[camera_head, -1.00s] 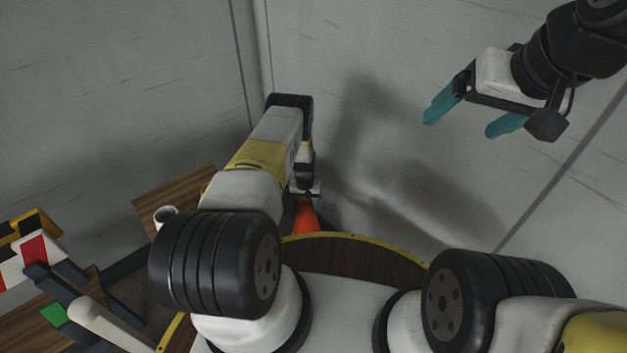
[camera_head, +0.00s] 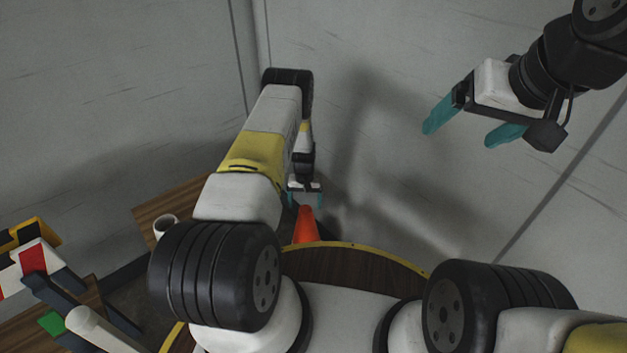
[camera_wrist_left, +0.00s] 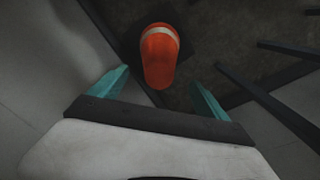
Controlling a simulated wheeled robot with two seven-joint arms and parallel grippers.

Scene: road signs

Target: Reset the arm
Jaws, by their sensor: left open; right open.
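My left gripper (camera_head: 305,197) hangs fingers down in the middle of the head view, its teal fingers apart and empty. An orange traffic cone (camera_head: 306,226) stands just below it. In the left wrist view the cone (camera_wrist_left: 160,58), with a pale band, lies beyond and between the open fingers of my left gripper (camera_wrist_left: 160,95); the fingers do not touch it. My right gripper (camera_head: 474,125) is at the upper right, open and empty, in front of the grey wall.
A round wooden table (camera_head: 345,262) with a yellow rim is close in front. At the left are a wooden board (camera_head: 180,203), a white cylinder (camera_head: 166,226) and a red, white and yellow-black barrier (camera_head: 33,258). Grey walls (camera_head: 400,60) close in the back.

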